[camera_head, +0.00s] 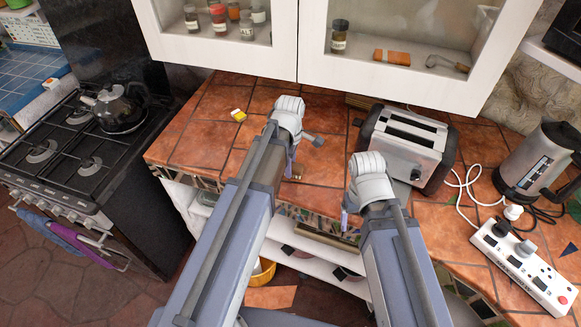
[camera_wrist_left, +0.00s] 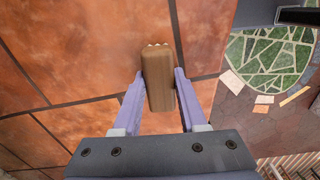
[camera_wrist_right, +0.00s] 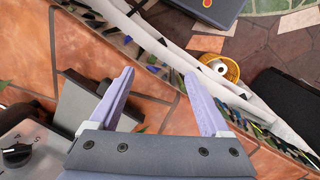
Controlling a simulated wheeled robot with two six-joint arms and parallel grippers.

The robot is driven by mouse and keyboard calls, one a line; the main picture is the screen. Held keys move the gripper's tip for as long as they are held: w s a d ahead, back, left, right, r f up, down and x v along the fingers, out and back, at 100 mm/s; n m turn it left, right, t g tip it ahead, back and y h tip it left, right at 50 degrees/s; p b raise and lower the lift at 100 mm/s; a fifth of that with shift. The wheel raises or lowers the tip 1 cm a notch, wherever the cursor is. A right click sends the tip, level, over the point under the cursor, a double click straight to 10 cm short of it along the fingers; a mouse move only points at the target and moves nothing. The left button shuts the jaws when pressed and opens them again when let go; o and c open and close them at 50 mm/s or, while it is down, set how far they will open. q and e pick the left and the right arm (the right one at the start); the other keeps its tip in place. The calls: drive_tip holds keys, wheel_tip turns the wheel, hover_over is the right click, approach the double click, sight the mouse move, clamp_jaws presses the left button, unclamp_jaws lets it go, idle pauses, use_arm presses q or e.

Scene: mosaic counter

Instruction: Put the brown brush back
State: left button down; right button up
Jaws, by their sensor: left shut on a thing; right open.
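The brown brush (camera_wrist_left: 158,82) is a wooden block with pale bristle tips at its far end in the left wrist view. My left gripper (camera_wrist_left: 159,90) is shut on it, with one finger along each side. The brush is over the orange tiled counter (camera_wrist_left: 70,60); I cannot tell whether it touches the tiles. In the head view my left gripper (camera_head: 291,166) is left of the toaster, and its wrist hides most of the brush. My right gripper (camera_head: 347,218) is open and empty near the counter's front edge; its spread fingers show in the right wrist view (camera_wrist_right: 160,85).
The silver toaster (camera_head: 408,148) stands behind my right gripper. A kettle (camera_head: 535,165) and a white power strip (camera_head: 522,262) with cables crowd the right. A small yellow item (camera_head: 238,115) lies at back left. The stove (camera_head: 75,150) is beyond the left edge. Glass-front cabinets (camera_head: 400,45) overhang the back.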

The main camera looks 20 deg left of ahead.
use_arm(q)
drive_tip(key=shift+f, duration=0.1)
drive_tip(key=shift+f+b, duration=0.15)
drive_tip(key=shift+b, duration=0.15)
drive_tip(key=shift+c, duration=2.3)
unclamp_jaws()
drive_tip(key=shift+r, duration=0.2)
wheel_tip(320, 180, up, 12)
drive_tip(key=p, duration=1.3)
drive_tip(key=s+d+m, duration=0.5)
drive_tip(key=s+m, duration=0.2)
drive_tip(key=m, duration=0.3)
drive_tip(key=s+d+m+y, duration=0.1)
drive_tip(key=s+d+m, duration=0.4)
drive_tip(key=m, duration=0.6)
drive_tip(key=shift+s+d+r, duration=0.15)
drive_tip(key=shift+s+d, duration=0.05)
drive_tip(key=shift+s, duration=0.95)
